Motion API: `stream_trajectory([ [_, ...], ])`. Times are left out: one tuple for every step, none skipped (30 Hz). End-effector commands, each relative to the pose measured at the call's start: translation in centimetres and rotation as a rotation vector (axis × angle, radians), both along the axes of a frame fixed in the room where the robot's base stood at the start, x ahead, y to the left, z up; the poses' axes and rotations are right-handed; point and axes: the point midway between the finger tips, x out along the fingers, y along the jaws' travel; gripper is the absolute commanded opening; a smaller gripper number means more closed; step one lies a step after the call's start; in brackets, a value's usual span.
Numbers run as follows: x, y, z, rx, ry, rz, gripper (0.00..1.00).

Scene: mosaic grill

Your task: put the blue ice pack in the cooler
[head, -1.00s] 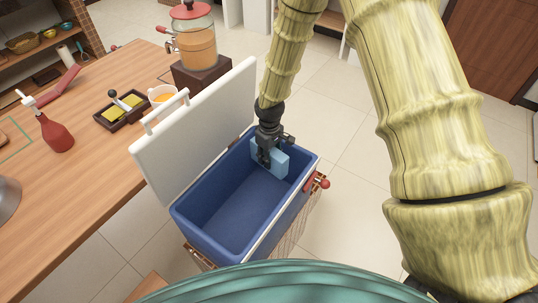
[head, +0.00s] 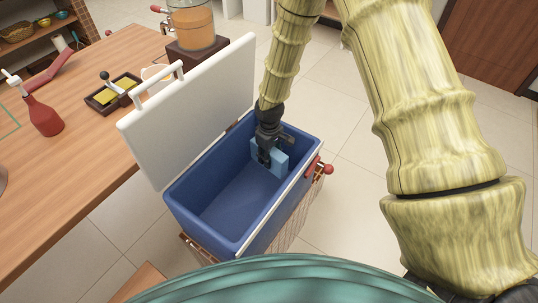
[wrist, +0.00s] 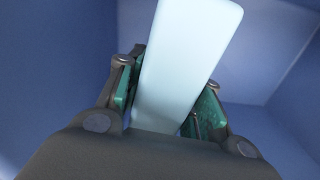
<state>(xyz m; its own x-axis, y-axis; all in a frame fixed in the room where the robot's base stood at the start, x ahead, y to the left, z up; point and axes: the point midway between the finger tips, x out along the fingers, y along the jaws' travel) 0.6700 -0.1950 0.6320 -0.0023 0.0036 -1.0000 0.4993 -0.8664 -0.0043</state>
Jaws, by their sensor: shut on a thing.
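The cooler (head: 207,239) is a deep blue box with its white lid (head: 193,108) open, standing beside the wooden table. My gripper (head: 268,158) is inside the cooler, toward its far right end. It is shut on the light blue ice pack (head: 280,172). In the wrist view the ice pack (wrist: 188,62) sits between the two green-padded fingers (wrist: 163,105), with the blue cooler walls around it. I cannot tell whether the pack touches the cooler floor.
The cooler's near part is empty.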

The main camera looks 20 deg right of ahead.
Motion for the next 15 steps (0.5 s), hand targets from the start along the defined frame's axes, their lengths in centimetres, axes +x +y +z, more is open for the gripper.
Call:
stream_trajectory([
  [0.0,0.0,-0.7,0.000,-0.001,0.000,0.00],
  [0.0,0.0,-1.0,0.000,-0.001,0.000,0.00],
  [0.1,0.0,-1.3,0.000,-0.001,0.000,0.00],
  [0.0,0.0,-1.6,0.000,-0.001,0.000,0.00],
  [0.0,0.0,-1.8,0.000,-0.001,0.000,0.00],
  [0.1,0.0,-2.2,0.000,-0.001,0.000,0.00],
  [0.1,0.0,-2.4,0.000,-0.001,0.000,0.00],
  [0.1,0.0,-2.7,0.000,-0.001,0.000,0.00],
  [0.1,0.0,-3.0,0.000,-0.001,0.000,0.00],
  [0.1,0.0,-3.3,0.000,-0.001,0.000,0.00],
  [0.1,0.0,-3.6,0.001,-0.001,0.001,0.00],
  [0.0,0.0,-3.9,0.001,-0.001,0.001,0.00],
  [0.0,0.0,-4.2,0.001,-0.001,0.001,0.00],
  [0.0,0.0,-4.4,0.001,-0.001,0.001,0.00],
  [0.0,0.0,-4.8,0.000,0.000,0.001,0.00],
])
